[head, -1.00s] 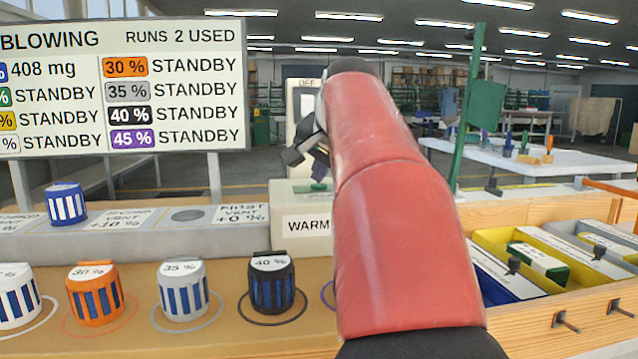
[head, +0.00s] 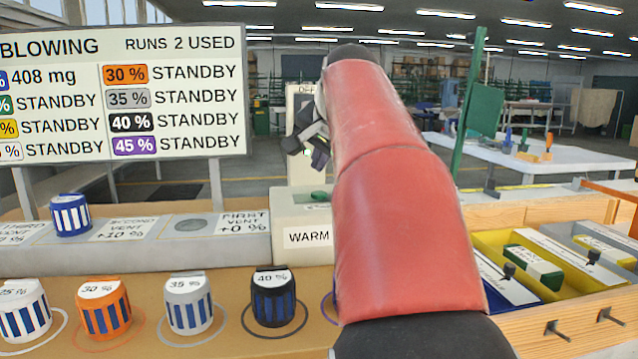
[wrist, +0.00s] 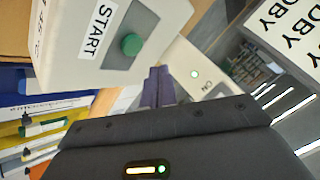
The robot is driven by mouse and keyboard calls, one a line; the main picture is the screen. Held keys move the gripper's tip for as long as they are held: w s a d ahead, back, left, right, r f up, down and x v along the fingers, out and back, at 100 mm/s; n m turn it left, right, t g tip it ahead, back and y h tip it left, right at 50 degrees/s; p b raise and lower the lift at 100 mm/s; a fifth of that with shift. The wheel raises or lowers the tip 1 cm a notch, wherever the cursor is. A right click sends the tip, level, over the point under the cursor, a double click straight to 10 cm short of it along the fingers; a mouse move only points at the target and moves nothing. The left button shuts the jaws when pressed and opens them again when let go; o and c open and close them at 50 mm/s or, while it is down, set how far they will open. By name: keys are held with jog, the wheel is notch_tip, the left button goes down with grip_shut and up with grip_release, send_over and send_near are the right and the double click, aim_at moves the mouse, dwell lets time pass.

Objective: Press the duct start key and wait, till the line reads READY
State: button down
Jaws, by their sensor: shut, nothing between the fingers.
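The green start key (wrist: 131,44) is a round button on a grey plate beside a START label in the wrist view. It sits on a pale box (head: 303,236) marked WARM in the head view, where the key (head: 320,195) shows as a green patch on top. My gripper (head: 312,145) is above and behind the key in the head view, partly hidden by my red arm. In the wrist view my gripper (wrist: 157,72) has its fingers together, empty, beside and apart from the key. The board (head: 120,90) reads 408 mg on one row and STANDBY on the others visible; its left edge is cut off.
A pale panel (wrist: 180,60) marked ON with a lit lamp stands beyond the fingers. Several coloured caps, such as the orange one (head: 103,307), stand in front of a grey vent ledge (head: 190,250). Yellow and blue bins (head: 490,242) lie to the right.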

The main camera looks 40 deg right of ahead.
jog(key=shift+r, duration=1.25)
